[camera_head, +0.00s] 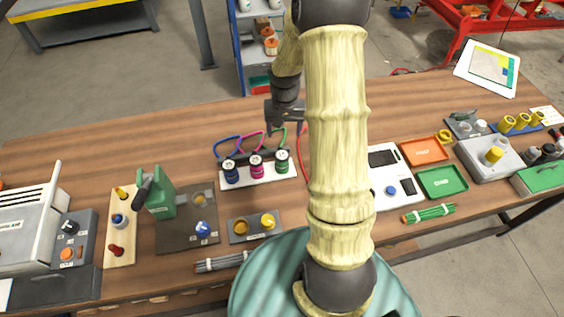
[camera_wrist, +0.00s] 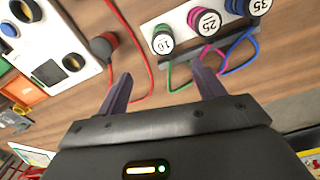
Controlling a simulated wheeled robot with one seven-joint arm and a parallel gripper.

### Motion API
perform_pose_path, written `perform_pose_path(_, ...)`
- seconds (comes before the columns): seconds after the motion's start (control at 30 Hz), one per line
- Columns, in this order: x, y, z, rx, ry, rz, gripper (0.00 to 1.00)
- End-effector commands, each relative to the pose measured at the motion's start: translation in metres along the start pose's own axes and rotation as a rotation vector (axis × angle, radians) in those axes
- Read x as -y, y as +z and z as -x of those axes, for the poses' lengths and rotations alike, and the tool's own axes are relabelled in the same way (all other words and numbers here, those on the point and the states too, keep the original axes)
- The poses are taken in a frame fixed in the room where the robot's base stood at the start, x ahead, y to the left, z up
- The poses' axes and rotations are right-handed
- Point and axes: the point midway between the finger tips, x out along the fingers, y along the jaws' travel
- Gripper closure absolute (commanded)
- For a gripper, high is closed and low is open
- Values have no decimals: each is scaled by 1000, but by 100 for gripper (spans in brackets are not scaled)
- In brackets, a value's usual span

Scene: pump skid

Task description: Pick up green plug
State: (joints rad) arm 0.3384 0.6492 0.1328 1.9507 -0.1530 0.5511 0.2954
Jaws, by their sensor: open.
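My gripper (camera_head: 285,127) is behind the row in the head view, partly hidden by my arm. In the wrist view my gripper (camera_wrist: 162,72) has its two fingers spread with nothing held between them. The green plug lies beyond the fingertips, roughly in line with the gap, apart from them.
The pink plug (camera_head: 256,166) and blue plug (camera_head: 231,172) stand beside the green one, with looping cables behind. A red plug (camera_wrist: 103,45) with a red cable lies near the left finger in the wrist view. A white panel (camera_head: 390,170) stands right of my arm.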

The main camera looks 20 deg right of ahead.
Motion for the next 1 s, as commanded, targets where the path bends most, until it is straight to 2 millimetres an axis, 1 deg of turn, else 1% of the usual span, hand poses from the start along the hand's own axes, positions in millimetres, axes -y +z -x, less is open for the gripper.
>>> perform_pose_path(0.1, 0, 1, -19, 6, 1, 1, 32)
perform_pose_path(0.3, 0, 1, -49, 5, 1, 1, 32)
perform_pose_path(0.5, 0, 1, -77, 4, 1, 1, 32)
perform_pose_path(0.6, 1, 0, -88, 3, 1, 1, 32)
perform_pose_path(0.73, 1, 0, -95, 0, 0, 1, 32)
perform_pose_path(1.0, 1, 0, -95, 0, 0, 1, 32)
